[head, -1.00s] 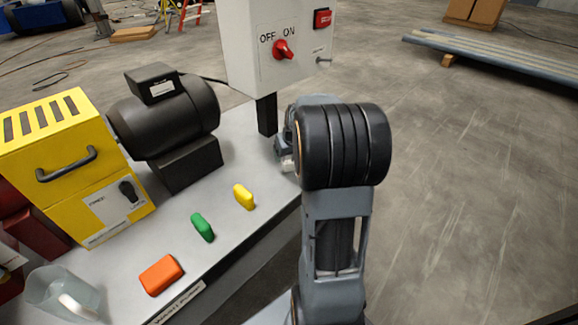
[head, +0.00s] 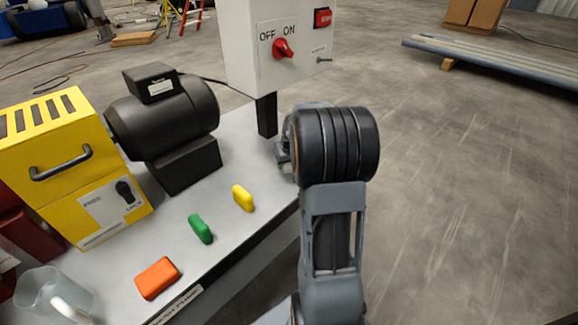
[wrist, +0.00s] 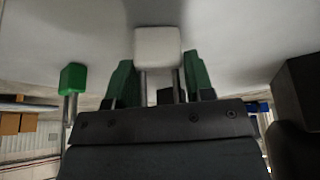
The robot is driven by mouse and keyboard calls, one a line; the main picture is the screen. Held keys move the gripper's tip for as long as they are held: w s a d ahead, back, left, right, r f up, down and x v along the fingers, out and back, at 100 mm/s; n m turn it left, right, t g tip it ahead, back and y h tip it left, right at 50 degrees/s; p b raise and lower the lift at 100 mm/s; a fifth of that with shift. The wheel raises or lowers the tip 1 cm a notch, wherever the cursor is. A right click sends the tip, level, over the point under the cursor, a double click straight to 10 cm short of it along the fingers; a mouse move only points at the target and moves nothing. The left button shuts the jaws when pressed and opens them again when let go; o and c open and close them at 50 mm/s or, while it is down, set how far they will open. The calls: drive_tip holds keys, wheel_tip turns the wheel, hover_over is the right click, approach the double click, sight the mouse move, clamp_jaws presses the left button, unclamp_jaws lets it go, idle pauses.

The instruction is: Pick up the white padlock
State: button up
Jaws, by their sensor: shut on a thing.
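The white padlock (wrist: 158,43) is in the upper middle of the wrist view. Its block body faces away from my gripper (wrist: 158,75), and its metal shackle legs run back between the two green-sided fingers. The gripper is shut on it, at the shackle side. In the head view my arm's dark, ribbed joint hides most of the gripper; only a small grey part shows beside the table's right edge, under the switch box. The padlock cannot be made out there.
A green padlock-like piece (wrist: 72,79) is left of the gripper in the wrist view. Orange (head: 157,278), green (head: 201,229) and yellow (head: 243,198) blocks lie on the table. A clear jug (head: 45,296), black motor (head: 165,118) and white switch box (head: 250,62) stand around them.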

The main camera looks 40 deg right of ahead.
drive_tip(key=c, duration=0.3)
drive_tip(key=shift+r, duration=0.1)
drive_tip(key=shift+r+p, duration=0.3)
drive_tip(key=shift+r, duration=0.35)
wheel_tip(320, 180, up, 2)
drive_tip(key=shift+s+d+r+p, duration=0.1)
drive_tip(key=shift+r+p, duration=0.1)
drive_tip(key=shift+p, duration=0.25)
drive_tip(key=s+d+r+p, duration=0.1)
drive_tip(key=s+d+r, duration=0.1)
drive_tip(key=s+r, duration=0.1)
drive_tip(key=s+d+r+p, duration=0.1)
drive_tip(key=s+d+r, duration=0.1)
drive_tip(key=s, duration=0.3)
drive_tip(key=s+d+r+p, duration=0.1)
drive_tip(key=s+d+r, duration=0.1)
drive_tip(key=s+r, duration=0.2)
drive_tip(key=shift+d+p, duration=0.25)
drive_tip(key=shift+p, duration=0.05)
